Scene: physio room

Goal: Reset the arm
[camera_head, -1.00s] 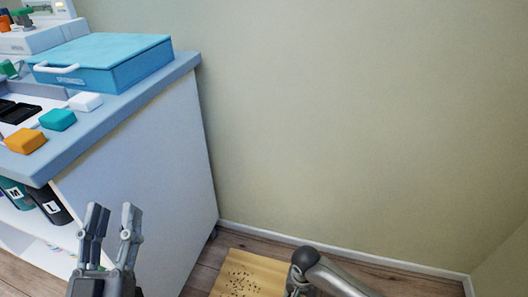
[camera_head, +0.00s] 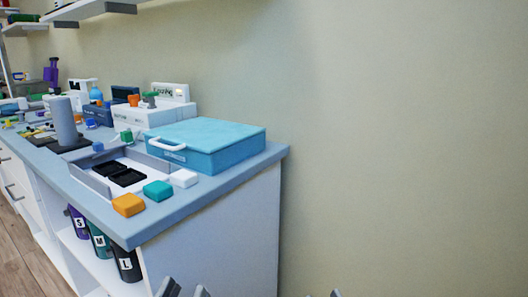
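Only the two fingertips of my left gripper (camera_head: 185,291) show, at the bottom edge in front of the counter's white end panel. They stand apart with nothing visible between them. The rest of that gripper is below the frame. A small grey tip at the bottom edge, right of the counter, appears to be part of my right gripper (camera_head: 335,293). Too little of it shows to tell its state.
The counter (camera_head: 225,190) holds a blue case (camera_head: 207,145), an open tray (camera_head: 100,190) and orange (camera_head: 128,205), teal (camera_head: 158,190) and white (camera_head: 184,178) blocks. Lettered dark containers (camera_head: 126,261) stand below. Bare wall (camera_head: 410,150) fills the right.

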